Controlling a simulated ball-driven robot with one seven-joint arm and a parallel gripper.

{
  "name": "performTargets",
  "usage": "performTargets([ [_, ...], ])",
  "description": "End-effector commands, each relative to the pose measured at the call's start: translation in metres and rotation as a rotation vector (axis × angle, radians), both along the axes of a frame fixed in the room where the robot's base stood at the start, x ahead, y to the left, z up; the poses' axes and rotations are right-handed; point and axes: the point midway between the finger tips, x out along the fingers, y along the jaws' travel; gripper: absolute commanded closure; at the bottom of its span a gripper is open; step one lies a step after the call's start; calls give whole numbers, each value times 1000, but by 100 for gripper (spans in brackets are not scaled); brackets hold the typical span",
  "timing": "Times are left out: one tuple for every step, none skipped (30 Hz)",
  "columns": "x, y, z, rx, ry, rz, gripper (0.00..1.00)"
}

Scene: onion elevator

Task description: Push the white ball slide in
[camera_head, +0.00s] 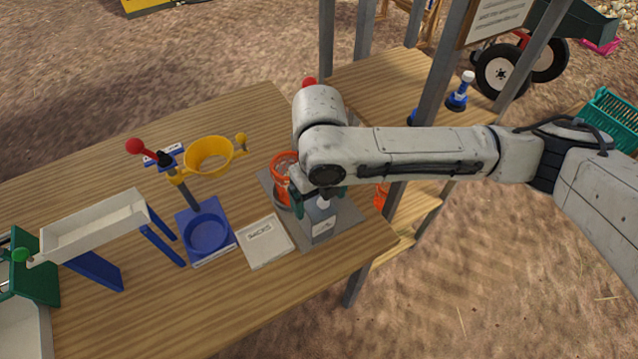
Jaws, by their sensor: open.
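A small white ball knob (323,203) shows just under my gripper, above a grey plate with a labelled grey block (323,229) near the table's right end. It appears to be the white ball slide, but my wrist hides most of it. My gripper (320,197) points down over this device with its teal fingers apart, one on each side of the knob. I cannot tell whether a finger touches it. An orange ring-shaped basket (284,170) stands on the same plate, just left of my gripper, partly hidden.
On the wooden table (110,325) stand a yellow funnel (208,157) with a red ball lever (135,146), a blue cup base (207,232), a white sign plate (264,241) and a white trough (95,225). A grey post (445,60) rises behind my arm.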

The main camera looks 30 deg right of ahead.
Motion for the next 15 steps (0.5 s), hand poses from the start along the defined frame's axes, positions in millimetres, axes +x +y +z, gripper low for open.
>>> performTargets([
  [0, 0, -2, 0, 1, 0, 11],
  [0, 0, -3, 0, 1, 0, 11],
  [0, 0, -4, 0, 1, 0, 11],
  [0, 0, -4, 0, 1, 0, 11],
  [0, 0, -4, 0, 0, 0, 11],
  [0, 0, -4, 0, 0, 0, 11],
  [0, 0, -4, 0, 0, 0, 11],
  [0, 0, -4, 0, 0, 0, 11],
  [0, 0, -4, 0, 0, 0, 11],
  [0, 0, -4, 0, 0, 0, 11],
  [0, 0, -4, 0, 0, 0, 13],
  [0, 0, -4, 0, 0, 0, 16],
  [0, 0, -4, 0, 0, 0, 19],
  [0, 0, -4, 0, 0, 0, 22],
  [0, 0, -4, 0, 0, 0, 26],
])
